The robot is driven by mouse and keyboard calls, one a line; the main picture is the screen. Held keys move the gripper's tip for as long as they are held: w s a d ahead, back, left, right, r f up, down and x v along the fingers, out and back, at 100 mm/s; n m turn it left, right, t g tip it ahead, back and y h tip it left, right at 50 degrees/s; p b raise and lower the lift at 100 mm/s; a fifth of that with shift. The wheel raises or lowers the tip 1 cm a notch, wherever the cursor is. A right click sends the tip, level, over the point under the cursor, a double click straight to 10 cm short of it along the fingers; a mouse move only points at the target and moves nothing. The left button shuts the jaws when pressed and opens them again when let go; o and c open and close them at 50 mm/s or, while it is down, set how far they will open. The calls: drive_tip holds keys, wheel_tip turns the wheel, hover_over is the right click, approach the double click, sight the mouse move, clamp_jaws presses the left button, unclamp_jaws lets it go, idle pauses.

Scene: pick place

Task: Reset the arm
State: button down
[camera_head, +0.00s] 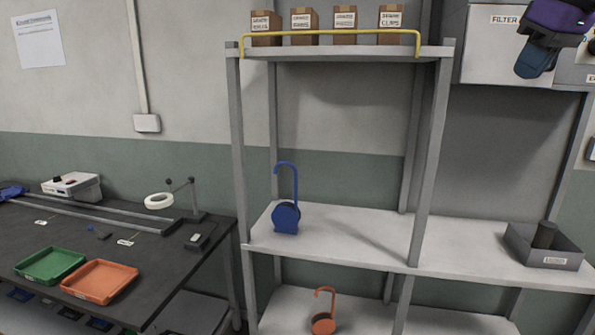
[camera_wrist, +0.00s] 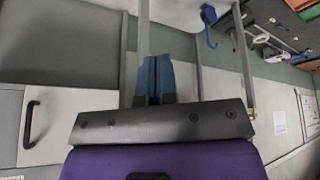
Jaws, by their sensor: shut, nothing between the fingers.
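My gripper (camera_head: 537,58) is at the top right of the head view, raised in front of the filter cabinet, with its purple body partly cut off by the frame edge. In the wrist view its blue fingers (camera_wrist: 154,80) are together and hold nothing. It is well apart from the shelves and the table.
A metal rack holds a blue hooked object (camera_head: 286,216) on its middle shelf and an orange one (camera_head: 323,321) below. Small brown boxes (camera_head: 303,25) stand on top behind a yellow rail (camera_head: 330,33). A grey bin (camera_head: 545,250) is at right. The dark table (camera_head: 165,250) holds green (camera_head: 50,265) and orange (camera_head: 100,281) trays.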

drive_tip(key=s+a+f+m, duration=0.1)
drive_tip(key=s+a+f, duration=0.1)
drive_tip(key=s+f, duration=0.4)
drive_tip(key=s+a+f+m, duration=0.1)
drive_tip(key=s+a+f, duration=0.2)
drive_tip(key=s+f, duration=0.3)
drive_tip(key=s+a+f+m+h, duration=0.1)
drive_tip(key=s+a+f+m, duration=0.1)
drive_tip(key=s+f, duration=0.4)
wheel_tip(320, 180, down, 2)
drive_tip(key=shift+a+f, duration=0.1)
drive_tip(key=shift+a, duration=0.65)
drive_tip(key=shift+d, duration=0.1)
